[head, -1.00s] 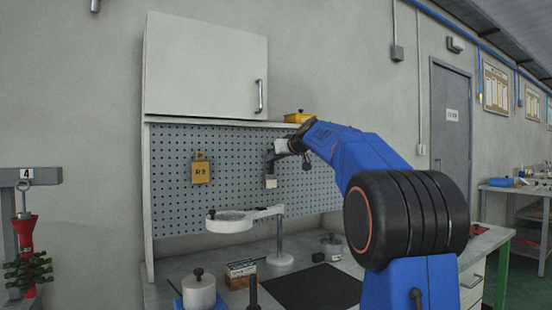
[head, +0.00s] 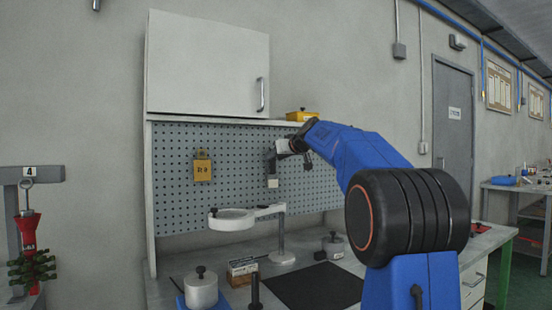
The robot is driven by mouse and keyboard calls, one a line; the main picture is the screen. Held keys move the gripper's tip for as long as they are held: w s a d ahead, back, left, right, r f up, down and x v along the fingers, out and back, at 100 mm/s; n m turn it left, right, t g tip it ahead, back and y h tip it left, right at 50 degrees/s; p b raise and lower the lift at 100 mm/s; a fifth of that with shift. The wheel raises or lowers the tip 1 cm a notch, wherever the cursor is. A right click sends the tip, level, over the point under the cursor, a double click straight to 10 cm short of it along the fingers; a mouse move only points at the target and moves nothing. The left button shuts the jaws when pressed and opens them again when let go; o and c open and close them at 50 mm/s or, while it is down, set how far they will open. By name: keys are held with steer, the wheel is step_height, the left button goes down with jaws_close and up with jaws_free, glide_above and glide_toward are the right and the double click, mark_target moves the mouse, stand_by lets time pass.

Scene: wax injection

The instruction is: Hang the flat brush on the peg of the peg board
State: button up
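The grey peg board (head: 232,207) stands upright at the back of the bench, under the wall cabinet. My gripper (head: 271,160) is at the far end of my blue arm, in front of the board's right half. A small pale block (head: 272,184) shows just below it, with a dark narrow part above. It looks like the flat brush with its bristles down, but it is too small to be sure. I cannot tell whether the fingers are closed on it or whether it touches the board. No bare peg can be made out; my gripper and arm hide part of the board.
Below stand a white ring on a stand (head: 232,220), a lidded pot (head: 201,290), a small box (head: 241,271) and a dark mat (head: 315,287). A yellow container (head: 301,116) sits on the shelf above.

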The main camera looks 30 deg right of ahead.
steer(key=v, duration=1.7)
steer(key=shift+s, duration=0.2)
steer(key=shift+a, duration=0.1)
